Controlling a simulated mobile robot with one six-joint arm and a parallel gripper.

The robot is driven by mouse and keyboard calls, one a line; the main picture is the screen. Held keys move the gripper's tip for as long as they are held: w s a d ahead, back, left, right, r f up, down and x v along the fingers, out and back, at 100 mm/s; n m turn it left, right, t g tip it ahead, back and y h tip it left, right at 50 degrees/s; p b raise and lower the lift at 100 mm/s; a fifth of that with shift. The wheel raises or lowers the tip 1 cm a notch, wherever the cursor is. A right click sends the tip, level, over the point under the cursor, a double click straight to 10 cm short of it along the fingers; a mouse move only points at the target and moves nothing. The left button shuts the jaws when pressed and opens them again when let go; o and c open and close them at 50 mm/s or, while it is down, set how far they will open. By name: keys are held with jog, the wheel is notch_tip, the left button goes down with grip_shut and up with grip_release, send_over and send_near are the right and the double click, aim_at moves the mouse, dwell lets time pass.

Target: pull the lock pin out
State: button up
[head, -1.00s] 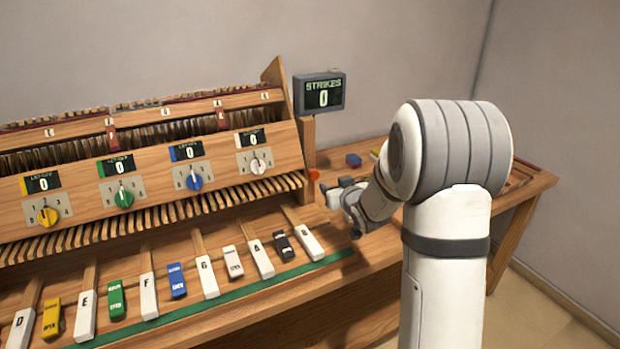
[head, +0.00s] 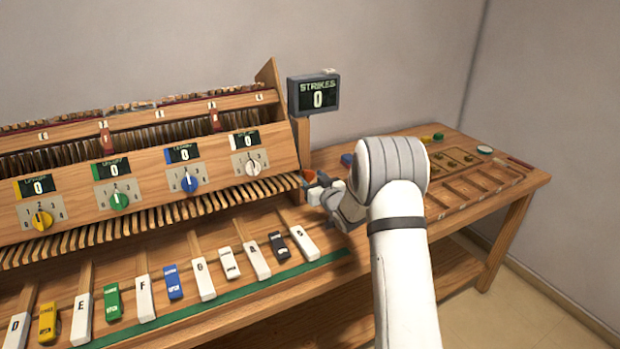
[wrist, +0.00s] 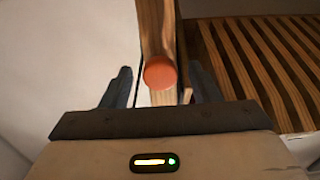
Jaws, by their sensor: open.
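The lock pin shows as a round orange-red knob (wrist: 160,73) on the wooden end post in the wrist view. In the head view the knob (head: 308,176) is partly covered by my gripper at the right end of the piano frame. My gripper (wrist: 160,88) is open, one dark finger on each side of the knob, with gaps on both sides. It also shows in the head view (head: 318,188), close to the post. Whether the fingers reach past the knob's depth is hard to tell.
The wooden end post (wrist: 155,25) stands behind the knob, with slats (wrist: 265,65) to its right. The strikes display (head: 314,94) is above. Key blocks (head: 256,262) lie left of my arm. A bench with a compartment tray (head: 470,190) is at the right.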

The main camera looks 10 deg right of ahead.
jog(key=shift+w, duration=0.1)
jog(key=shift+c, duration=0.6)
grip_shut()
